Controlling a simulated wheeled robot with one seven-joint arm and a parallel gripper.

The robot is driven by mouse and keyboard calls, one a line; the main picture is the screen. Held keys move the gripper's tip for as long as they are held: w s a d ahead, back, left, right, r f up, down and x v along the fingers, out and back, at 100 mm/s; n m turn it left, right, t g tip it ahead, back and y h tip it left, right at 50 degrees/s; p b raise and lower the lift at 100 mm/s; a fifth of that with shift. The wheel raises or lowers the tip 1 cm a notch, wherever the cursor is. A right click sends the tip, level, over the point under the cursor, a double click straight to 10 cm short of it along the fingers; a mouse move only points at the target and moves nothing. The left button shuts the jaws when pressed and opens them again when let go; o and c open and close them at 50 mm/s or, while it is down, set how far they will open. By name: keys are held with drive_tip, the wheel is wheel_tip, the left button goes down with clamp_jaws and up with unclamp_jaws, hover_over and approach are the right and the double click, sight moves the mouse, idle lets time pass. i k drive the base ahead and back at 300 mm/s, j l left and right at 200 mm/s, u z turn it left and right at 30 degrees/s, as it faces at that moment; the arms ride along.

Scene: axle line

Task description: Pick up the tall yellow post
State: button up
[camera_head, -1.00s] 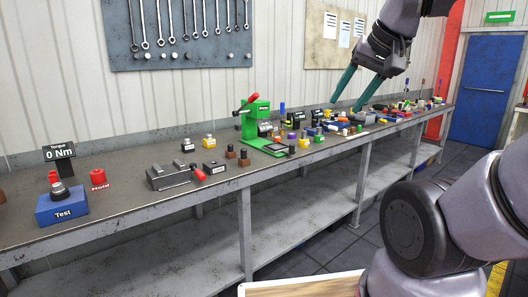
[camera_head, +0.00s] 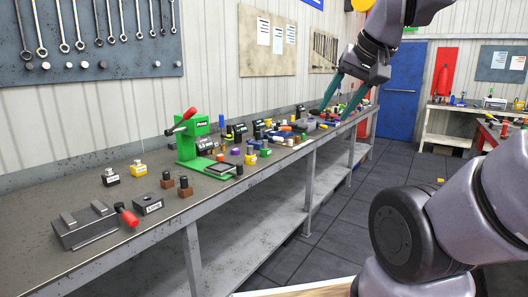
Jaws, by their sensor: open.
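My gripper (camera_head: 335,112) is open, its two green fingers pointing down over the far part of the long workbench (camera_head: 213,196). Nothing shows held between the fingers. I cannot make out a tall yellow post for certain. Several small colored parts crowd the bench below and around the fingers, too small to tell apart. A short yellow part (camera_head: 250,159) stands near the green press, and a yellow block (camera_head: 138,169) sits nearer on the bench. The fingers hide some of the parts behind them.
A green press (camera_head: 193,142) with a red handle stands mid-bench. A grey fixture (camera_head: 88,228) with a red knob is at the near end. A wall with hanging wrenches runs behind. The dark floor (camera_head: 340,215) right of the bench is open. A blue door (camera_head: 400,90) is beyond.

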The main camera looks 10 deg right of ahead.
sight(250, 160)
drive_tip(key=i+l+u, duration=0.45)
drive_tip(key=i+l, duration=2.15)
drive_tip(key=i, duration=0.1)
